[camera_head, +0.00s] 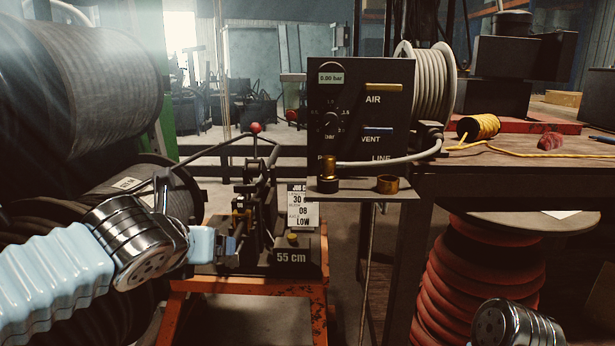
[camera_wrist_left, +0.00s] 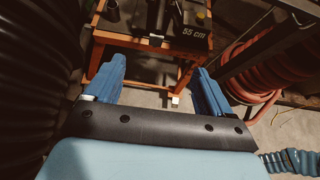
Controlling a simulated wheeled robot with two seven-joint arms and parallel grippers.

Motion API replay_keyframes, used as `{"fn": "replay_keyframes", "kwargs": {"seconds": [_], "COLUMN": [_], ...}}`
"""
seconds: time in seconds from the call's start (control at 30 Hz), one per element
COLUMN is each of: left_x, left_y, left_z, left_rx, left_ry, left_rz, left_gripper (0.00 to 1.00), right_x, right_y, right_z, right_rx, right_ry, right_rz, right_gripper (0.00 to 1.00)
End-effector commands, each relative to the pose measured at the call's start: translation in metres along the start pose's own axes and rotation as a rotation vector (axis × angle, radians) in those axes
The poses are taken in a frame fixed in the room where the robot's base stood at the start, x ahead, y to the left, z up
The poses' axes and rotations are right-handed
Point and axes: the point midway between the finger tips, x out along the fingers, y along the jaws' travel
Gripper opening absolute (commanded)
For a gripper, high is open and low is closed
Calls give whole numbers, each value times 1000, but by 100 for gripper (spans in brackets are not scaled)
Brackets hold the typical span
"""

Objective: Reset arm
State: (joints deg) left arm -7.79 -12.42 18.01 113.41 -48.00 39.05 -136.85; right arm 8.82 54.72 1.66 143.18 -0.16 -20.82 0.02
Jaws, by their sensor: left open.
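My left arm comes in from the left in the head view. Its gripper (camera_head: 228,246) is in front of the hose crimper (camera_head: 262,205), at the crimper's lower left. The left wrist view shows the two blue fingers of this gripper (camera_wrist_left: 158,88) spread apart with nothing between them. Below and beyond them is the orange stand (camera_wrist_left: 130,42) that carries the crimper. The crimper has a lever with a red ball knob (camera_head: 255,128) and a base block marked 55 cm (camera_head: 291,258). Only a metal wrist part of my right arm shows at the bottom right; its gripper is out of view.
A wooden bench (camera_head: 520,170) is at the right, above a red hose reel (camera_head: 470,280). Large dark hose reels (camera_head: 90,80) crowd the left.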

Motion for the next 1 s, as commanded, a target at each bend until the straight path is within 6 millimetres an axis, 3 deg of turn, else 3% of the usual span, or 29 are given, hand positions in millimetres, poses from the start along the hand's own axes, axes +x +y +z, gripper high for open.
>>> {"fn": "replay_keyframes", "kwargs": {"seconds": [0.37, 0.47, 0.63, 0.77, 0.87, 0.9, 1.0], "left_x": [57, 79, 124, 163, 193, 202, 212], "left_y": [-18, -26, -41, -55, -65, -68, -73], "left_z": [-46, -67, -121, -187, -264, -298, -384], "left_rx": [-272, -398, -705, -1070, -1486, -1679, -2151], "left_ry": [140, 204, 355, 523, 685, 743, 825], "left_rz": [-64, -79, -80, -20, 125, 220, 532], "left_gripper": [83, 83, 83, 83, 83, 83, 83], "right_x": [0, 0, 0, 0, 0, 0, 0], "right_y": [0, 0, 0, 0, 0, 0, 0], "right_z": [-1, -1, -1, -1, -1, -1, -1], "right_rx": [0, 0, 0, 0, 0, 0, 0], "right_ry": [2, 2, 2, 2, 2, 2, 2], "right_rz": [0, 0, 0, 0, 0, 0, 0], "right_gripper": [43, 43, 43, 43, 43, 43, 43]}}
